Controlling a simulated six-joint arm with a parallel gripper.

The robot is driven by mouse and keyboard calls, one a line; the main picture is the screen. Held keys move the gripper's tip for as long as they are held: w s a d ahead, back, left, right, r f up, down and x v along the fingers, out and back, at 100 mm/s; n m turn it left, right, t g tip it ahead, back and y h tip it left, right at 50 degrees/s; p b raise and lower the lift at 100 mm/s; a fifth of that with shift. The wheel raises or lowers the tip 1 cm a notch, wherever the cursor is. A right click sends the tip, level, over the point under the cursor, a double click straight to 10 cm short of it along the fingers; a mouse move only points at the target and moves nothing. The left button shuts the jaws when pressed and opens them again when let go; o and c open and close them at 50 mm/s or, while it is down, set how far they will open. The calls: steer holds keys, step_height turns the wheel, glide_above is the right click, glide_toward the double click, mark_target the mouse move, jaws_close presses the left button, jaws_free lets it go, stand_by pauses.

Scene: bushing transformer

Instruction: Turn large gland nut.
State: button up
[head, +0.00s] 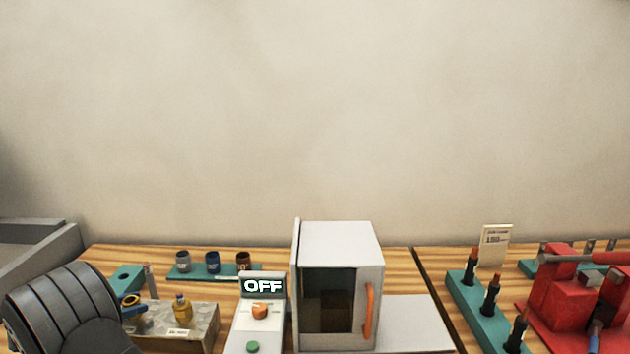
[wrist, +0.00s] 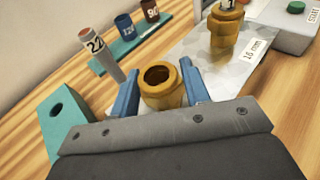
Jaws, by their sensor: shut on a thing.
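In the wrist view a hollow brass gland nut (wrist: 163,92), taken as the large one, stands with its round opening facing up. My gripper (wrist: 160,68) has its two blue fingers on either side of it and is shut on it. The nut's lower part is hidden behind the gripper body. In the head view my gripper (head: 134,303) is at the lower left, over the left end of a grey stone-like block (head: 200,322). A second brass gland (head: 182,308) stands upright on that block, apart from the gripper, near a "16 mm" label (wrist: 256,48).
A grey rod marked 22 (wrist: 101,55) stands close to the left finger, by a teal block with a hole (wrist: 75,125). A teal rack (head: 200,271) holds several cups behind. A control box reading OFF (head: 262,287) and a white cabinet (head: 340,250) stand to the right.

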steer(key=shift+m+g+h, duration=0.9)
steer(key=shift+m, duration=0.1)
steer(key=o, duration=1.8)
steer(key=shift+c, duration=0.2)
steer(key=shift+v, duration=3)
steer(key=shift+r, duration=0.1)
